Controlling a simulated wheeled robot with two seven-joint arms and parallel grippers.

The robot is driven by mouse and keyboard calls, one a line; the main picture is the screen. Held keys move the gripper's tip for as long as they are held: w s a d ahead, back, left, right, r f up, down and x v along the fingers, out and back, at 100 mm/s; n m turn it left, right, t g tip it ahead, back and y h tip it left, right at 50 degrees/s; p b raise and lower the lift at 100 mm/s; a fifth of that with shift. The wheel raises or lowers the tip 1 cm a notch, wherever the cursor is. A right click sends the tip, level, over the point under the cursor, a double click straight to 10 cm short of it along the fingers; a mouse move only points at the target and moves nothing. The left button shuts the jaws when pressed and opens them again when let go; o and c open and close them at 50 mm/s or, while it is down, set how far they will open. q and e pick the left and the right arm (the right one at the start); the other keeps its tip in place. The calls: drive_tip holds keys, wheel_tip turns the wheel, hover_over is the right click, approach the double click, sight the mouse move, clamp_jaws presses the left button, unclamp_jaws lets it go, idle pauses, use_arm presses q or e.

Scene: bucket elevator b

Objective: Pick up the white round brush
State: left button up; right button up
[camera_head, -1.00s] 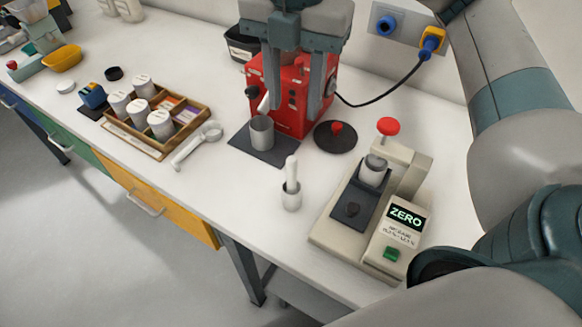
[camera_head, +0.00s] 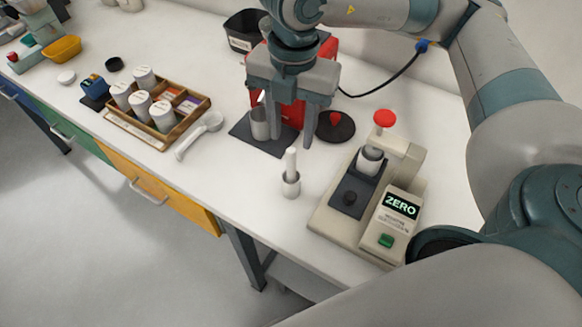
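The white round brush (camera_head: 291,161) stands handle up in a small pale cup (camera_head: 291,187) near the front edge of the bench. Its lower end is hidden inside the cup. My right gripper (camera_head: 290,138) points down in front of the red machine, beyond the brush in the picture. Its two fingers are apart with nothing between them that I can see gripped, and it is clear of the brush. My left gripper is out of view.
A grey cup (camera_head: 259,124) on a dark mat stands close by the left finger. The red machine (camera_head: 326,62) is behind. A press-like device with a ZERO display (camera_head: 401,206) stands right of the brush. A wooden tray (camera_head: 186,126) of jars and a white scoop (camera_head: 198,136) lie left.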

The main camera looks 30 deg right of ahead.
sight(291, 149)
drive_tip(key=shift+f+p, duration=0.3)
drive_tip(key=shift+f, duration=1.4)
drive_tip(key=shift+f+p, duration=0.4)
drive_tip(key=shift+p, duration=0.1)
wheel_tip(291, 149, down, 3)
drive_tip(key=shift+w+f+p, duration=0.1)
drive_tip(key=shift+p, duration=0.65)
drive_tip(key=shift+f, duration=0.6)
clamp_jaws()
